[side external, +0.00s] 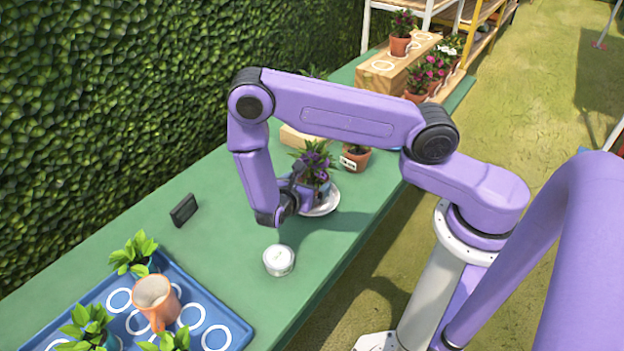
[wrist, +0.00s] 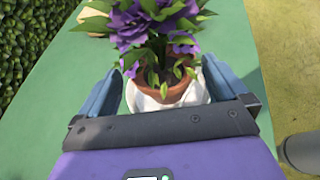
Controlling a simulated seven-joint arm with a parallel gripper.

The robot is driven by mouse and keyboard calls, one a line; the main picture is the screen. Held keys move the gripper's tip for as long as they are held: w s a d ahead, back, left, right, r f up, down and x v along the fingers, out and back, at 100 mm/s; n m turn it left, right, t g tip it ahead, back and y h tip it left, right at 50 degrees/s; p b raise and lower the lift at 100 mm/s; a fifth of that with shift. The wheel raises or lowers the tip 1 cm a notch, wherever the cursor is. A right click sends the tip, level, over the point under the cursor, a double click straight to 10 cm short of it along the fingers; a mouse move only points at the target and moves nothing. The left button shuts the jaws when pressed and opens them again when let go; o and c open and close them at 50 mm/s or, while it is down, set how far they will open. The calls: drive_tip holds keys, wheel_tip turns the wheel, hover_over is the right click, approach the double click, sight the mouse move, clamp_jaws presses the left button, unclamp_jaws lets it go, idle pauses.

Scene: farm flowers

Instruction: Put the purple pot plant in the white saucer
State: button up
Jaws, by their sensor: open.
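The purple pot plant (wrist: 150,22) has purple flowers, green leaves and a terracotta pot (wrist: 165,93). Its foliage (side external: 316,158) shows above my gripper in the side external view. The white saucer (side external: 328,204) lies on the green table, and its white surface shows around the pot's lower part in the wrist view (wrist: 196,95). The pot appears upright over or in the saucer; its base is hidden, so exact seating cannot be told. My gripper (wrist: 160,82) is open, with one finger on each side of the pot and visible gaps. In the side view my gripper (side external: 305,192) partly hides the pot.
Another potted plant (side external: 355,157) with a label stands close behind the saucer. A round white tin (side external: 278,260) and a small black block (side external: 184,209) stand in front. A wooden crate (side external: 385,75) is farther back.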

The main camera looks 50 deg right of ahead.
drive_tip(key=v, duration=0.7)
drive_tip(key=s+r+m+g+y, duration=0.2)
drive_tip(key=s+r+m+y, duration=0.4)
drive_tip(key=r, duration=0.6)
drive_tip(key=s+r+m+y, duration=0.1)
drive_tip(key=s+r+y, duration=0.2)
drive_tip(key=s, duration=0.5)
drive_tip(key=s+r+m+g+y, duration=0.1)
drive_tip(key=s+r+y, duration=0.3)
drive_tip(key=s, duration=0.4)
drive_tip(key=shift+r+y, duration=0.3)
drive_tip(key=shift+r, duration=0.3)
